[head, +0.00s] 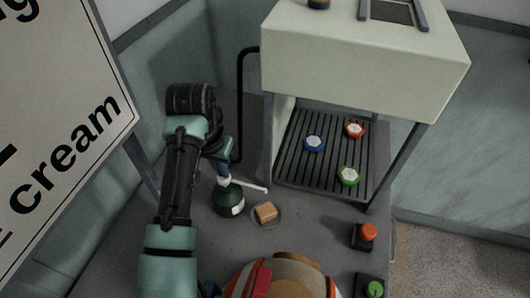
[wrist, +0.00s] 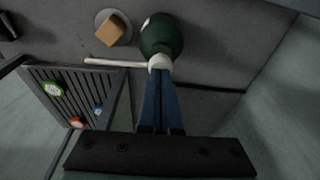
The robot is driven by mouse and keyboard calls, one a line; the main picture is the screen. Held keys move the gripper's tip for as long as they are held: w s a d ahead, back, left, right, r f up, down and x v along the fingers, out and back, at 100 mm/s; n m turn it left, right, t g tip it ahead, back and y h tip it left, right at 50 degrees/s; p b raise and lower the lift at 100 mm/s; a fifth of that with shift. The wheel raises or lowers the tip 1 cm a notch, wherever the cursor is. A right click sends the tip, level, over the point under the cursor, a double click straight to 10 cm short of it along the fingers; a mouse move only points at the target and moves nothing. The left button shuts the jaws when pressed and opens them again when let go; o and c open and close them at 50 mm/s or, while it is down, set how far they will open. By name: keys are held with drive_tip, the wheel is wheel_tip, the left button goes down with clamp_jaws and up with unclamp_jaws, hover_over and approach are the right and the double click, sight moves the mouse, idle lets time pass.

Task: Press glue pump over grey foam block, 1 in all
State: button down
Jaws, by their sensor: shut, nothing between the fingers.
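A dark green pump bottle (head: 228,203) stands on the grey table, with a white spout (head: 252,187) pointing right. In the wrist view the bottle (wrist: 162,34) is at the top, with its white pump head (wrist: 158,62) at my fingertips. A tan block (head: 265,211), not grey in the picture, sits on a small round dish (head: 253,218) just right of the bottle, close to the spout's end. The block also shows in the wrist view (wrist: 110,32). My gripper (head: 224,180) is shut and empty, right over the pump head. I cannot tell whether its blue fingers touch the head.
A pale machine (head: 360,55) stands behind right, with blue (head: 314,144), red (head: 355,130) and green (head: 348,176) caps on its slatted tray. A red button (head: 368,232) and a green button (head: 375,289) are at the front right. A large sign (head: 60,110) is at left.

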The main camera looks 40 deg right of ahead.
drive_tip(key=shift+f, duration=0.6)
drive_tip(key=shift+r+p, duration=1.25)
drive_tip(key=shift+r, duration=0.15)
drive_tip(key=shift+r, duration=0.15)
wheel_tip(320, 180, up, 6)
drive_tip(key=p, duration=0.6)
drive_tip(key=shift+p, duration=0.3)
